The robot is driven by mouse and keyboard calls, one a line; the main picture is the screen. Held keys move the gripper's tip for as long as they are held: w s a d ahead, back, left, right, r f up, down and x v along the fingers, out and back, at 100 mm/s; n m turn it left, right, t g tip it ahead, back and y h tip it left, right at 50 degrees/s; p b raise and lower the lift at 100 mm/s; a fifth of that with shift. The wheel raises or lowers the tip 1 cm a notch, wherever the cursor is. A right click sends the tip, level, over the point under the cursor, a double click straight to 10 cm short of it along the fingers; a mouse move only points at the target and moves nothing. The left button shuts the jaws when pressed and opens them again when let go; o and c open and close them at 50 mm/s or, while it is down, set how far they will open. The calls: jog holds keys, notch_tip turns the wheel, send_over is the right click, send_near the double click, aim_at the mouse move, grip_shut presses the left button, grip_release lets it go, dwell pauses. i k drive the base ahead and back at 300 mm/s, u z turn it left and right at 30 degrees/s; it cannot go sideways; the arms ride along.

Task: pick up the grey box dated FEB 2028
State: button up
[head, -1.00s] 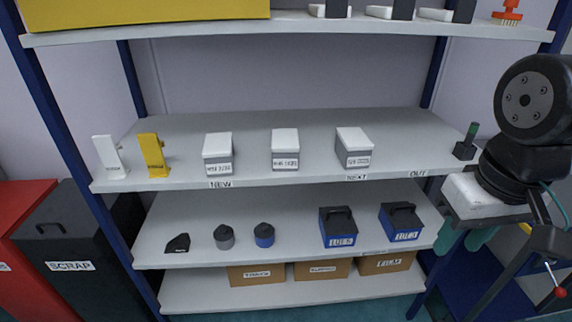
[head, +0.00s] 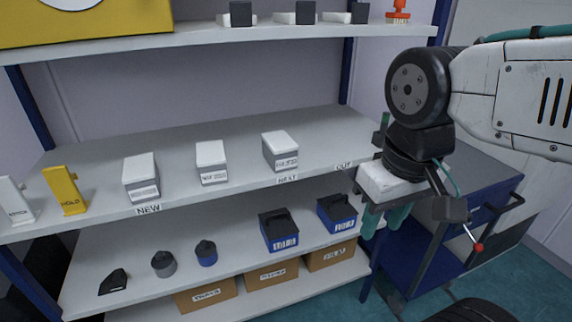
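Three grey boxes with white lids stand in a row on the middle shelf in the head view: a left box (head: 142,190) above the NEW label, a middle box (head: 213,178), and a right box (head: 284,160) above the NEXT label. Each has a white front label with dark print. The print is too small to read, so I cannot tell which is dated FEB 2028. My gripper (head: 384,222) hangs right of the shelf's front, apart from all the boxes. Its teal fingers point down, spread apart, with nothing seen between them.
A yellow HOLD stand (head: 66,191) and a white stand (head: 15,200) are at the shelf's left. The OUT label (head: 343,166) marks its right end. Blue-and-black bins (head: 279,232) stand on the shelf below. A blue cart (head: 470,205) is at right.

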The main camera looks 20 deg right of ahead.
aim_at(280, 151)
jog(key=u, duration=2.35)
jog(key=i, duration=1.65)
jog(key=z, duration=3.55)
